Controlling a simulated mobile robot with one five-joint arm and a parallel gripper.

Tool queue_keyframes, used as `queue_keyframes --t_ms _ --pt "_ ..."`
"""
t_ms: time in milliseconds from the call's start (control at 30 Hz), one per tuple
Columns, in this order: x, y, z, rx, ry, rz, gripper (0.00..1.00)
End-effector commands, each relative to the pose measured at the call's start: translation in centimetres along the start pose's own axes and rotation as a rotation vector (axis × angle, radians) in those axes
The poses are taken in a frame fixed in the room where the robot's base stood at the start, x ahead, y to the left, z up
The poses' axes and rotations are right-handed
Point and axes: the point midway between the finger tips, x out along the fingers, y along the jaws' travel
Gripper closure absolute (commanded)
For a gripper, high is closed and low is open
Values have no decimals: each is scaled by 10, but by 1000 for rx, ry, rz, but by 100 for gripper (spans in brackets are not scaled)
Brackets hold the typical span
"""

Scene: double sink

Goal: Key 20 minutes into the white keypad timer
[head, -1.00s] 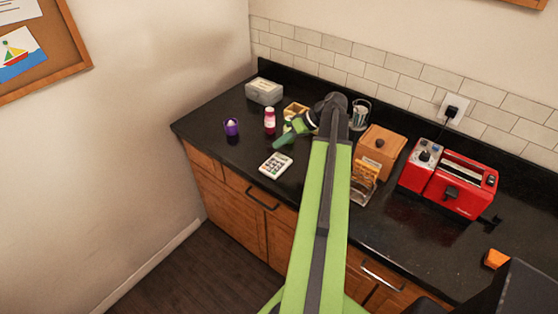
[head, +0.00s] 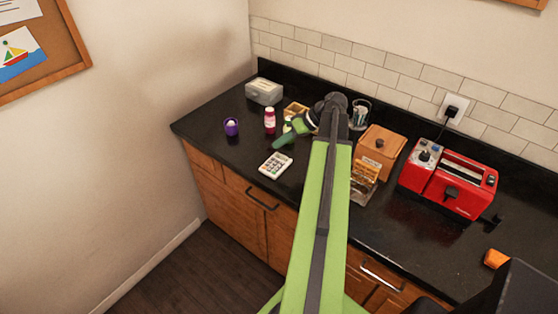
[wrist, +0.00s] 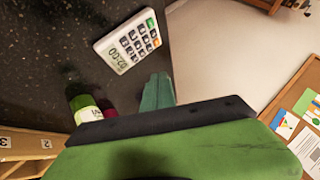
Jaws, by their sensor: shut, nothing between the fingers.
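The white keypad timer (head: 276,164) lies flat near the counter's front edge. In the wrist view the timer (wrist: 128,42) shows its grey keys, an orange key, a green key and a display whose small, tilted digits look like 02:00. My gripper (head: 283,140) is shut and empty, above and behind the timer in the head view. In the wrist view my gripper's green fingertips (wrist: 158,90) are together, just below the timer in the picture and apart from it.
A red-labelled bottle (head: 270,121), a purple cup (head: 231,127) and a grey box (head: 264,91) stand around the timer. A wooden box (head: 380,151) and a red toaster (head: 463,186) stand to the right.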

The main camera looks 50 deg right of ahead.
Motion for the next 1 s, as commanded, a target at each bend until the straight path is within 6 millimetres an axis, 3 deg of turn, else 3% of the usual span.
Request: queue_keyframes --t_ms 333,467,567,733,900,1000 --pt "1 0 0 0 -1 0 100" --pt "22 -16 -3 6 -46 1 100" --pt "64 -47 -7 21 -142 14 100" --pt "154 -127 -1 41 -358 103 100" --pt "228 -215 23 15 -527 270 100" --pt "258 -260 40 -16 -577 378 100"
